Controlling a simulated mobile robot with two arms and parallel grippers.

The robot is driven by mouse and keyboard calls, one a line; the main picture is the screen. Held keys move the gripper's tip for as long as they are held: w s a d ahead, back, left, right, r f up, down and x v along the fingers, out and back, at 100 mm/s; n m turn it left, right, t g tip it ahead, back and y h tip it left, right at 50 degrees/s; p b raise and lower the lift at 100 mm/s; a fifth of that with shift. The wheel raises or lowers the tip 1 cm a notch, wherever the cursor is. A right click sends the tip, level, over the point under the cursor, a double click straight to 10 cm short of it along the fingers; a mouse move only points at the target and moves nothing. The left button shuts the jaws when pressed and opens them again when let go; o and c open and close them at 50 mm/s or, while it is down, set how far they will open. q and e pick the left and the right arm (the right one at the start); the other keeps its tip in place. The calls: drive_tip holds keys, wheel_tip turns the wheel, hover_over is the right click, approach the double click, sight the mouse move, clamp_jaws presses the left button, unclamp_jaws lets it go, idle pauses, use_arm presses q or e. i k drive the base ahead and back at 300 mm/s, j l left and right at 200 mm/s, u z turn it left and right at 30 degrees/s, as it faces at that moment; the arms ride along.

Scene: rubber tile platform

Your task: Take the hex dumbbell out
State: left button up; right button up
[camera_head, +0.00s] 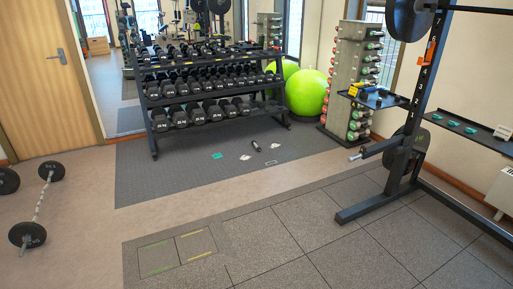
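A black three-tier rack (222,91) stands against the back wall and holds rows of dark dumbbells with pale end markings. On its lowest tier is a row of larger dumbbells (198,114). The middle tier (168,91) and top tier are also filled with dumbbells, too small to tell apart. I cannot tell which one is the hex dumbbell. Neither of my grippers is in view.
Small items, including a teal one (217,156), lie on the dark mat (165,175) before the rack. A barbell (41,205) lies left. Right are green balls (306,92), a dumbbell tower (352,85) and a squat rack (410,135). The front tiles (330,240) are mostly clear.

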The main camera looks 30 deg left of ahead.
sight(258, 149)
drive_tip(key=i+j+u, duration=0.35)
drive_tip(key=i, duration=0.45)
drive_tip(key=i+u, duration=0.35)
drive_tip(key=i, duration=0.45)
drive_tip(key=i+l+u, duration=0.15)
drive_tip(key=i+u, duration=0.2)
drive_tip(key=i, duration=0.45)
drive_tip(key=i+j+u, duration=0.1)
drive_tip(key=i, duration=1.25)
drive_tip(key=i+j, duration=0.1)
drive_tip(key=i, duration=1.3)
drive_tip(key=j+u, duration=0.05)
